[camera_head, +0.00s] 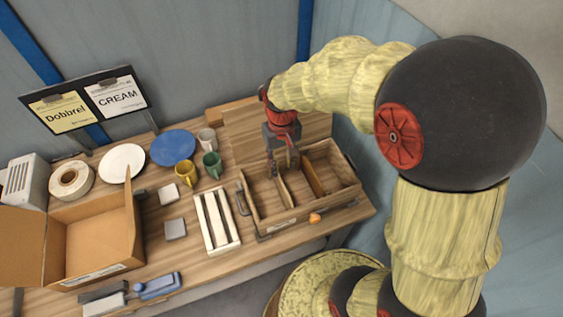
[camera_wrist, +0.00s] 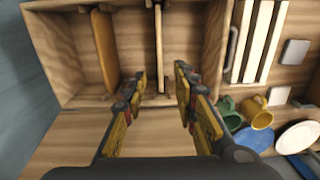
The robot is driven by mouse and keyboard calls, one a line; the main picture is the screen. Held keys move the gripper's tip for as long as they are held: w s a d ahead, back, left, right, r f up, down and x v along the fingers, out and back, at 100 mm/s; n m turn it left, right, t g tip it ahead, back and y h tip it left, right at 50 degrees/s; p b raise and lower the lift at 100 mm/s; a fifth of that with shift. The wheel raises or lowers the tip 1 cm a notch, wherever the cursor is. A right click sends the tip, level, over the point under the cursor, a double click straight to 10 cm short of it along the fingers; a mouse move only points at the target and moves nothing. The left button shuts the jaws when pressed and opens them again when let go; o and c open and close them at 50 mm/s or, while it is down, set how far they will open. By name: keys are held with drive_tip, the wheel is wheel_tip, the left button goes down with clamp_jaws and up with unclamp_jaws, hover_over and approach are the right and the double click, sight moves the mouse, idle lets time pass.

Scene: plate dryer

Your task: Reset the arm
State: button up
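My gripper (camera_head: 282,160) hangs at the far side of the wooden crate (camera_head: 266,226), pointing down. In the wrist view my gripper (camera_wrist: 160,80) has its two fingers apart with nothing between them. The crate (camera_wrist: 222,45) has inner dividers. Whether a finger touches the crate I cannot tell.
A white slatted rack (camera_head: 216,222) stands left of the crate. Beyond are a green mug (camera_head: 212,165), a yellow mug (camera_head: 186,174), a blue plate (camera_head: 172,148) and a white plate (camera_head: 122,163). An open cardboard box (camera_head: 95,240) stands at left. A wall rises behind the table.

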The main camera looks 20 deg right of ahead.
drive_tip(key=s+r+t+b, duration=0.5)
drive_tip(key=s+r+b, duration=0.2)
drive_tip(key=s+r, duration=0.5)
drive_tip(key=s, duration=0.2)
drive_tip(key=shift+s+t, duration=0.3)
drive_tip(key=shift+s, duration=0.05)
